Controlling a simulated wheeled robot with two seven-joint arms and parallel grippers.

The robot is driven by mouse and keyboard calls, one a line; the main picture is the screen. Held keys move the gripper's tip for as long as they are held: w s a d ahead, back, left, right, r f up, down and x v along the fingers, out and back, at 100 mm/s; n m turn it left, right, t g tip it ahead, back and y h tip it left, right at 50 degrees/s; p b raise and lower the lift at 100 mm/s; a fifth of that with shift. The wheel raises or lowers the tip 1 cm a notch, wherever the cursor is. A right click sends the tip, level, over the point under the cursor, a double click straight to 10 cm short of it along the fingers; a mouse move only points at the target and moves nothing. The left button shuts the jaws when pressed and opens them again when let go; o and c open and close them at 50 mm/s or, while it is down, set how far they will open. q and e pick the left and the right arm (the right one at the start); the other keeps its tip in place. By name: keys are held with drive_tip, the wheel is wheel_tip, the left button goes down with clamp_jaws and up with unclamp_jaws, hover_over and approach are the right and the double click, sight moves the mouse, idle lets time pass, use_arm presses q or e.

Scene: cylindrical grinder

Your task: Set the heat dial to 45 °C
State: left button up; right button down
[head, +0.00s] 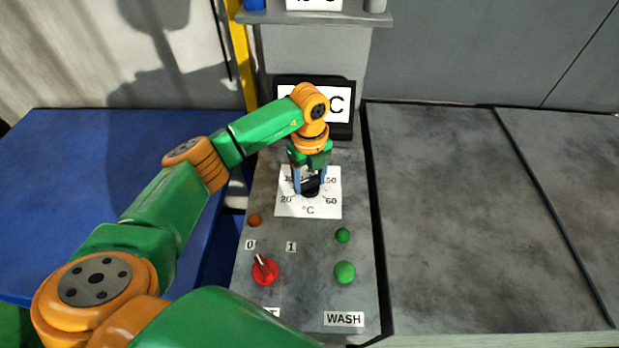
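The black heat dial (311,188) sits on a white scale plate (320,209) on the grey panel. The plate's marks 20, 50 and 60 and "°C" can be read; its upper part is hidden by my gripper. My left gripper (310,184) points down at the dial, with its fingers apart on either side of it. I cannot tell whether they press on it. A display (342,105) behind shows a "C"; my arm hides its number. My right gripper is not in view.
A blue table (80,190) lies left, a grey surface (450,220) right.

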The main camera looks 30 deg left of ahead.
use_arm(q)
drive_tip(key=shift+c, duration=1.2)
